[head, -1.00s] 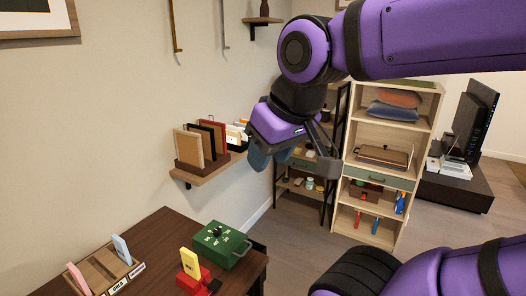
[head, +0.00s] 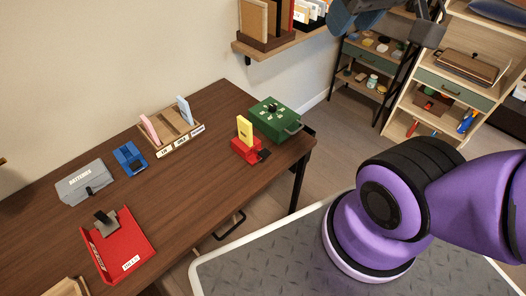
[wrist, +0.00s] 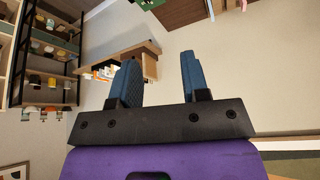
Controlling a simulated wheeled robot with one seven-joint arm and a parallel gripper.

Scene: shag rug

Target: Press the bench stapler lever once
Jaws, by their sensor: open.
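Several small devices stand on the dark brown desk (head: 190,190), and I cannot tell for sure which is the bench stapler. A small blue device (head: 130,158) sits near the wall side. A red device (head: 246,151) with a black end and an upright yellow piece (head: 245,130) stands near the right end. A red tray (head: 125,250) at the front left carries a grey and black block. My gripper (wrist: 158,65) is open and empty in the wrist view, its blue fingers apart. In the head view it is partly cut off at the top, high and away from the desk.
A green box (head: 272,118) with a dial and handle, a wooden card holder (head: 172,132) and a grey labelled case (head: 86,182) are also on the desk. A wall shelf (head: 285,42) with upright files hangs above. The desk's middle is clear.

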